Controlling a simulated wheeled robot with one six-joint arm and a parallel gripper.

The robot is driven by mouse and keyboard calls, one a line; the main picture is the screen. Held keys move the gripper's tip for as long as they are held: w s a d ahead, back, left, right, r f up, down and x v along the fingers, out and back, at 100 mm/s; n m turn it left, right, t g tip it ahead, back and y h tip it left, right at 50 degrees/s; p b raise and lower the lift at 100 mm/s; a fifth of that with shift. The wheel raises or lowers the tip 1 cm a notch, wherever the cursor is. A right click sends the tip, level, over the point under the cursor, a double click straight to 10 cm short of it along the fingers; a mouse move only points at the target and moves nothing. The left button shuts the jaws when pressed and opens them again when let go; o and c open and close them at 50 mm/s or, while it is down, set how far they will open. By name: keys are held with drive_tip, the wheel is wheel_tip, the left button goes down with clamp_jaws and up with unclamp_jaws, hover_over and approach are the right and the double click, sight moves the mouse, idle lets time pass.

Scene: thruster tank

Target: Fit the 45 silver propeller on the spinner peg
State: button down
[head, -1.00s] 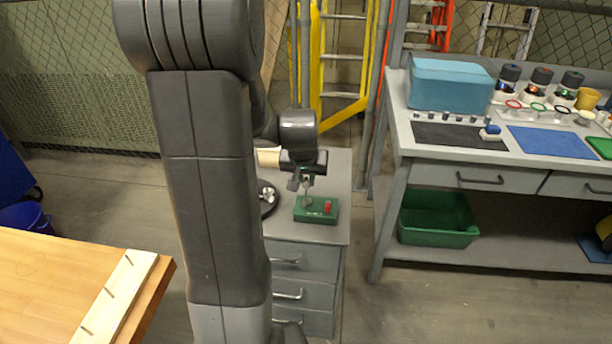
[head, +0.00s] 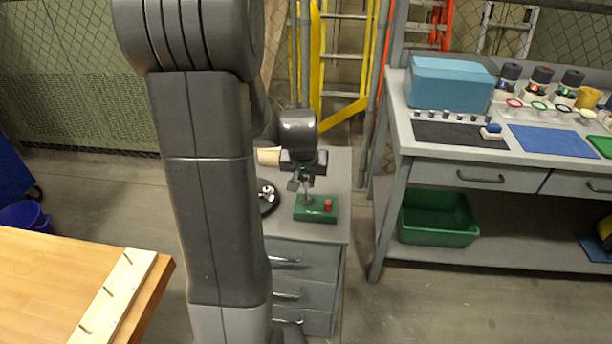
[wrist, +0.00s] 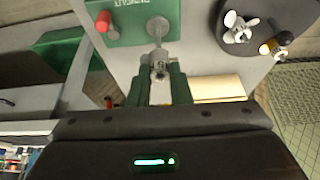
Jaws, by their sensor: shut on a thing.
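My gripper (head: 307,182) points down over the green spinner base (head: 316,209) on the grey drawer cabinet. In the wrist view its green fingers (wrist: 160,85) are shut on a small silver piece (wrist: 160,71), which looks like the silver propeller; its number cannot be read. The spinner peg (wrist: 157,28) stands on the green base just beyond the fingertips. The held piece lines up with the peg in the wrist view, but I cannot tell whether it is around the peg or only above it.
A dark round tray (wrist: 275,12) beside the base holds another silver propeller (wrist: 238,26) and a yellow-and-white part (wrist: 274,45). A red knob (wrist: 103,21) rises from the base near the peg. A workbench (head: 455,158) stands to the right.

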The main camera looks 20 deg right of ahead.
sight(306, 188)
drive_tip(key=shift+f+b, duration=0.5)
drive_tip(key=shift+f, duration=0.15)
drive_tip(key=shift+f, duration=0.15)
drive_tip(key=shift+f+b, duration=0.5)
drive_tip(key=shift+b, duration=0.1)
drive_tip(key=shift+f, duration=0.2)
drive_tip(key=shift+f+b, duration=0.5)
drive_tip(key=shift+b, duration=0.1)
drive_tip(key=shift+f, duration=0.1)
idle(0.4)
drive_tip(key=shift+f+b, duration=0.3)
drive_tip(key=shift+b, duration=0.15)
